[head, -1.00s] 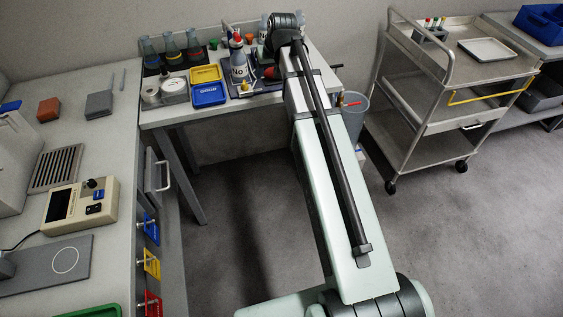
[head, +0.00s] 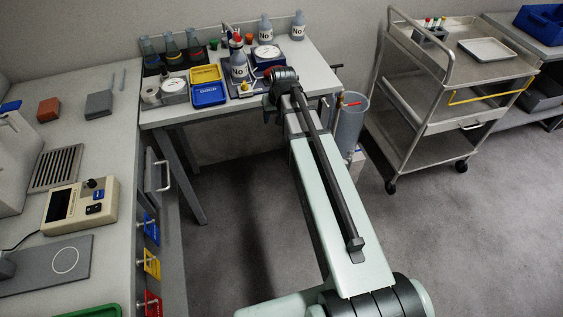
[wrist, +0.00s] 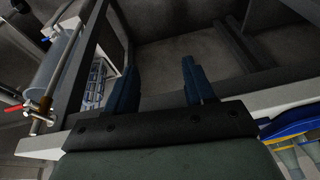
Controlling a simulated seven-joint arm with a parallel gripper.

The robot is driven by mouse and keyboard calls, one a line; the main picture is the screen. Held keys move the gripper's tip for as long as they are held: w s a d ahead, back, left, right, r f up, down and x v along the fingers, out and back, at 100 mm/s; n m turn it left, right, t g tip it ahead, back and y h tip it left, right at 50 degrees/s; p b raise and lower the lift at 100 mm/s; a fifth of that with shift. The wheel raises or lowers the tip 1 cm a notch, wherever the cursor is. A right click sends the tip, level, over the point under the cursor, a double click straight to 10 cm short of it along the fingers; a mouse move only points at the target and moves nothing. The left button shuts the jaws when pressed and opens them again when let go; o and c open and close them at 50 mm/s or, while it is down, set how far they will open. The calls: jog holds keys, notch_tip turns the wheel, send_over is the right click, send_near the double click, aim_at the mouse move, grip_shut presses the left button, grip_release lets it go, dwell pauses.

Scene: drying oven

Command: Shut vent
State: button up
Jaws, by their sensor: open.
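My gripper (wrist: 162,75) shows in the wrist view as two dark blue fingers held apart, with nothing between them. In the head view its fingers are hidden behind my own wrist and arm. A small metal valve with a red handle (wrist: 15,108) is at the left of the wrist view, beside a bluish clear cylinder (wrist: 52,68). In the head view the cylinder (head: 351,125) stands at the right end of the back table, with the red handle (head: 352,103) near its top. My gripper is apart from the valve. No part is labelled as the vent, and its setting cannot be told.
The back table (head: 318,75) holds bottles labelled "No", yellow and blue trays (head: 208,94) and a round white dial (head: 267,52). A metal cart (head: 440,90) stands to the right. A bench with a control box (head: 78,205) is at left. The floor between is clear.

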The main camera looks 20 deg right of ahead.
jog(key=s+f+g, duration=0.2)
jog(key=s+f, duration=0.7)
jog(key=f, duration=0.5)
jog(key=shift+a+f, duration=0.15)
notch_tip(320, 180, up, 38)
jog(key=n+t+y, duration=0.1)
jog(key=n+t, duration=0.2)
jog(key=t, duration=0.1)
send_over(245, 83)
jog(key=s+d, duration=0.3)
jog(key=d, duration=0.1)
jog(key=w+a+f+n, duration=0.1)
jog(key=f, duration=0.3)
jog(key=w+a+f+n+g, duration=0.1)
jog(key=f, duration=0.4)
jog(key=w+a+f+n, duration=0.1)
jog(key=f, duration=0.4)
jog(key=shift+a+f+n+y, duration=0.2)
jog(key=shift+a+n+y, duration=0.1)
jog(key=shift+a+n, duration=0.1)
jog(key=shift+s+g, duration=0.1)
jog(key=shift+g, duration=0.2)
jog(key=shift+c, duration=0.2)
